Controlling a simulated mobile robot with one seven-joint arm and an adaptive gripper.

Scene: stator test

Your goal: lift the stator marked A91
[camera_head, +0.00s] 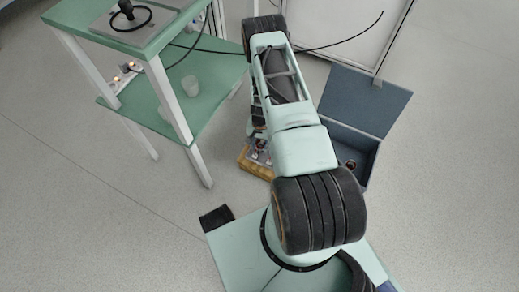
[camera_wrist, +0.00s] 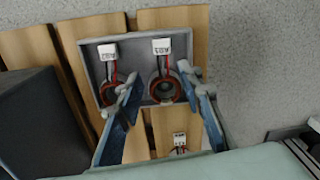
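In the wrist view a grey tray (camera_wrist: 133,52) holds two ring-shaped stators with red wires and white tags. The print is too small and turned for me to tell which reads A91. My gripper (camera_wrist: 160,86) is open, its blue fingers on either side of the right stator; I cannot tell whether they touch it.
The tray rests on wooden slats (camera_wrist: 28,48). The head view shows this wooden crate (camera_head: 246,161) on the floor, partly behind my arm. A blue box (camera_head: 366,152) with its lid up stands right of it. A green shelf table (camera_head: 205,90) stands left.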

